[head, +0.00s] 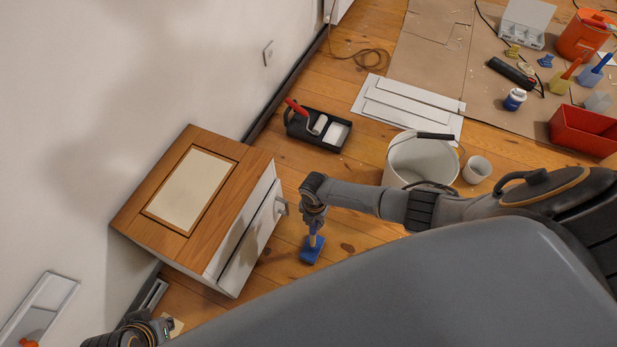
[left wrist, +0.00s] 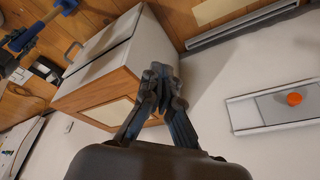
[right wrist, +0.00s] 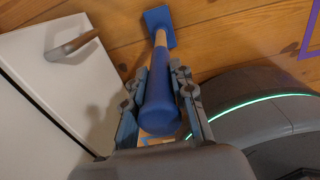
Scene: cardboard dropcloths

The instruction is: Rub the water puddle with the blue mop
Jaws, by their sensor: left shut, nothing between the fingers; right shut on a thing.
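The blue mop (head: 311,251) has a flat blue head, a wooden shaft and a thick blue grip. My right gripper (head: 313,212) is shut on the mop beside the white front of the wooden cabinet. In the right wrist view, the grip (right wrist: 160,105) lies between the fingers and the head (right wrist: 160,24) points down at the floor. I cannot tell whether the head touches the boards. No water puddle shows clearly; small dark spots (head: 347,247) lie near the mop head. My left gripper (left wrist: 160,88) is shut and empty near the cabinet and wall.
The wooden cabinet (head: 225,165) stands left of the mop, its handle (head: 281,206) sticking out. A white bucket (head: 420,163), white cup (head: 477,169) and black paint tray (head: 318,128) stand behind. Cardboard (head: 440,45) with tools and a red bin (head: 583,130) lies at the back right.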

